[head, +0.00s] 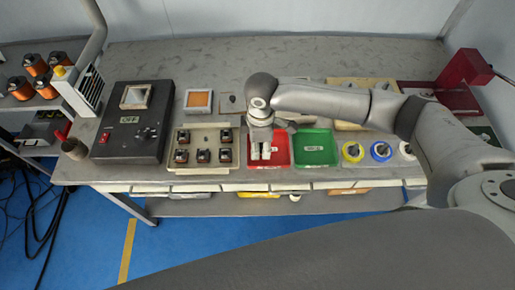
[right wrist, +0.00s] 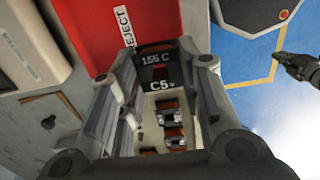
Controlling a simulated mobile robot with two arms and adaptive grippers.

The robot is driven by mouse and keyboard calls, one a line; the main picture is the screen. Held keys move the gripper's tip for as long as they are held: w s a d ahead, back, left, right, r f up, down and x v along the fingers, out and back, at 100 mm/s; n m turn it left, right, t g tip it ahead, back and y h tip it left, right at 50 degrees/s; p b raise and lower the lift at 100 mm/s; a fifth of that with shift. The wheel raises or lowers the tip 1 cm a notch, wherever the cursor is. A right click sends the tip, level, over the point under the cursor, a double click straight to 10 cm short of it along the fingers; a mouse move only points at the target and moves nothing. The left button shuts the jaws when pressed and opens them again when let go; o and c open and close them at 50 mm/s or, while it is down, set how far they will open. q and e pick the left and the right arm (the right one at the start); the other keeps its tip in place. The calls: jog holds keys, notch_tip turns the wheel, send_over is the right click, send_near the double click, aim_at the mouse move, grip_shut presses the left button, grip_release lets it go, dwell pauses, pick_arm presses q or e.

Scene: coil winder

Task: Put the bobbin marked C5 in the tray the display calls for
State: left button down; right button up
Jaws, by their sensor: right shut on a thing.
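My right gripper (head: 261,152) points down over the left part of the red tray (head: 281,158). In the right wrist view, the gripper (right wrist: 158,100) is shut on a dark bobbin marked C5 (right wrist: 161,85); "155 C" also shows on a dark face there. In the head view the bobbin is hidden by the fingers. The red tray (right wrist: 95,30) has a REJECT label in the wrist view. A green tray (head: 317,147) stands right of the red one, its label too small to read. My left gripper is not in view.
A beige rack (head: 184,133) with several bobbins stands left of the red tray. A black box (head: 115,145) reading OFF and a small orange-faced panel (head: 199,99) are further left. The table's back (head: 220,60) is clear.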

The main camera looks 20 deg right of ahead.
jog(key=shift+w+a+f, duration=0.25)
jog(key=shift+w+f, duration=0.1)
jog(key=shift+f, duration=0.1)
notch_tip(320, 180, down, 3)
jog(key=shift+a+r+p, duration=0.1)
jog(key=shift+a+p, duration=0.05)
jog(key=shift+p, duration=0.55)
jog(key=shift+f, duration=0.3)
jog(key=shift+f, duration=0.15)
jog(key=o, duration=1.1)
jog(key=shift+w, duration=0.1)
notch_tip(320, 180, up, 12)
jog(key=shift+r+b, duration=0.2)
jog(key=shift+b, duration=0.95)
jog(key=shift+f, duration=0.1)
